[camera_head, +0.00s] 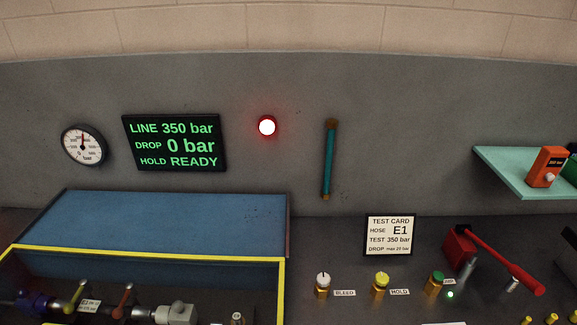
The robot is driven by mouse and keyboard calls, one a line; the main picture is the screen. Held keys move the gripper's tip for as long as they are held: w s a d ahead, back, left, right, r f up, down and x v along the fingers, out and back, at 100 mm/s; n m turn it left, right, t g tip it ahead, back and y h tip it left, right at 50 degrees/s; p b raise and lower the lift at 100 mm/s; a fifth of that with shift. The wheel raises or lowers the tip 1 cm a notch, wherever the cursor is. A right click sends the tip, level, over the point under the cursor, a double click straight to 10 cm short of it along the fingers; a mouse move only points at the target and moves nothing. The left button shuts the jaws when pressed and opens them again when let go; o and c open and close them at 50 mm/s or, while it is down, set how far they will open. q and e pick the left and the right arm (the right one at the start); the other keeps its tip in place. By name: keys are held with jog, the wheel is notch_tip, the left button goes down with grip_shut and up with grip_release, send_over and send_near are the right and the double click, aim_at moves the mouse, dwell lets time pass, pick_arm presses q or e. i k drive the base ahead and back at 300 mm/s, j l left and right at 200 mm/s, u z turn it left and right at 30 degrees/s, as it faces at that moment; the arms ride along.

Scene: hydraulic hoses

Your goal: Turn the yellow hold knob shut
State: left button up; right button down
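The yellow hold knob (382,279) sits on a brass valve body on the dark bench, with a HOLD label (400,292) to its right. A dark line shows on its top, but its exact turn is too small to tell. A white bleed knob (322,279) stands to its left and a green knob (436,279) to its right. The display (175,143) reads LINE 350 bar, DROP 0 bar, HOLD READY. Neither of my grippers is in view.
A blue-lidded box (170,222) with a yellow rim holds hose fittings at the left. A test card (390,236) stands behind the knobs. A red lever (505,262) lies to the right.

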aim_at(381, 279)
jog(key=k+l+z, duration=0.15)
jog(key=l+z, duration=0.2)
jog(key=l, duration=0.2)
jog(key=l+z, duration=0.35)
jog(key=l, duration=0.25)
jog(key=k+j+u, duration=0.2)
jog(key=j+u, duration=0.25)
jog(key=k+j+u, duration=0.15)
jog(key=j+u, duration=0.15)
jog(key=u, duration=0.2)
